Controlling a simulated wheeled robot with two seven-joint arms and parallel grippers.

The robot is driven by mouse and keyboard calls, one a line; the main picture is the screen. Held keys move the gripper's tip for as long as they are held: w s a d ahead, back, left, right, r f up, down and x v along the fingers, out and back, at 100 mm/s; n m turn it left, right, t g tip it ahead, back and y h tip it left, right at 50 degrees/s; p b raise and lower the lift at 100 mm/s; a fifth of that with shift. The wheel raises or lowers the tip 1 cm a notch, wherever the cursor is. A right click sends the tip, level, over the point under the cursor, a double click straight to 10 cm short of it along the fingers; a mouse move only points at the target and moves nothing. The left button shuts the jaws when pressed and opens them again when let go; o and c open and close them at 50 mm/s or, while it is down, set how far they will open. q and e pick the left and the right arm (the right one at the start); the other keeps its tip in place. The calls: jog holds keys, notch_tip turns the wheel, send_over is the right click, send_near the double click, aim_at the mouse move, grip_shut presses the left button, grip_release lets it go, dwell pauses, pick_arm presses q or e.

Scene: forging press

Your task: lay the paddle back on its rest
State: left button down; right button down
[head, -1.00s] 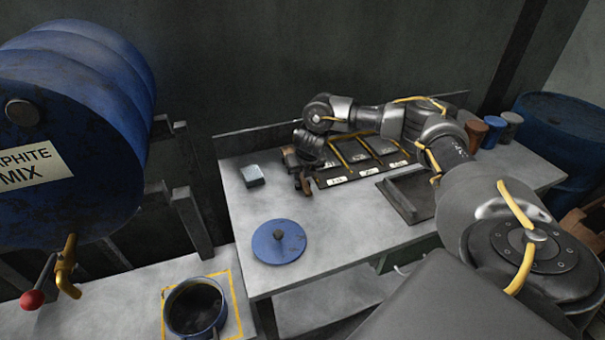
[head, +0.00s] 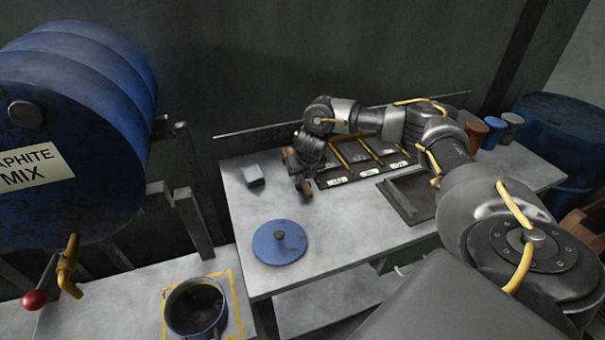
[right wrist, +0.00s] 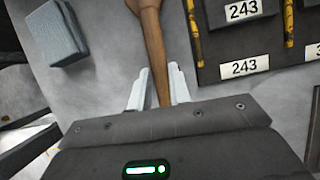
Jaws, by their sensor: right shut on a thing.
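The paddle (right wrist: 152,40) shows in the right wrist view as a brown wooden handle, wider at the top edge of the picture; its far end is out of view. My right gripper (right wrist: 159,82) is shut on the handle, which runs between its two pale fingers. In the head view this gripper (head: 303,178) is over the back left of the table, left of the labelled rack, with brown parts of the paddle (head: 304,187) showing beside it. I cannot tell whether the paddle touches the table. I cannot make out its rest for certain. My left gripper is not in view.
A grey-blue block (head: 253,175) lies left of the gripper. The labelled dark rack (head: 345,181) with yellow bars is close on its right. A dark tray (head: 391,197) and a blue lid (head: 279,250) are nearer. The pot (head: 195,308) stands front left. Table around the lid is clear.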

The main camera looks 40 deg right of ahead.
jog(key=shift+f, duration=0.25)
dwell(0.4)
jog(key=c, duration=1.2)
grip_release()
jog(key=shift+s+a+r, duration=0.1)
jog(key=shift+r, duration=0.35)
jog(key=v, duration=1)
jog(key=shift+p, duration=0.45)
jog(key=shift+s+f, duration=0.1)
jog(key=shift+f, duration=0.05)
